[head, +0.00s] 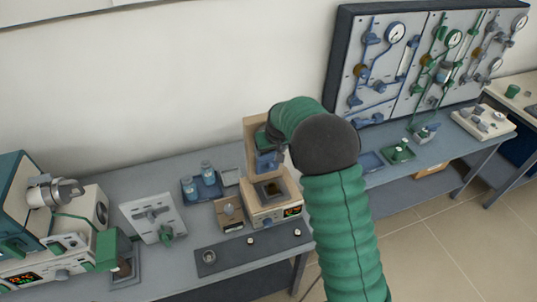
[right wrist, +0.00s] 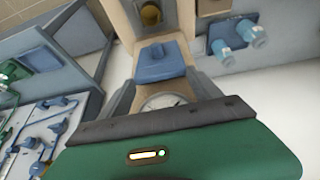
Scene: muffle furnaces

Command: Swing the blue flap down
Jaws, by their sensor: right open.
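The blue flap (head: 266,160) is on the small tan-and-white furnace on the bench, standing at the back above the furnace's open top (head: 270,189). In the right wrist view the blue flap (right wrist: 160,62) lies just ahead of my right gripper (right wrist: 163,88), whose two grey fingers are spread apart with nothing between them. In the head view my right gripper (head: 272,138) is above and behind the flap, partly hidden by my own green arm. Whether a finger touches the flap cannot be told. My left gripper is not in view.
Two blue-capped bottles (head: 201,178) stand in a tray left of the furnace. A small brown box (head: 228,211) is close beside it. A grey knob strip (head: 251,246) lies in front. A gauge panel (head: 425,65) stands at the back right. A blue tray (head: 370,161) is right of my arm.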

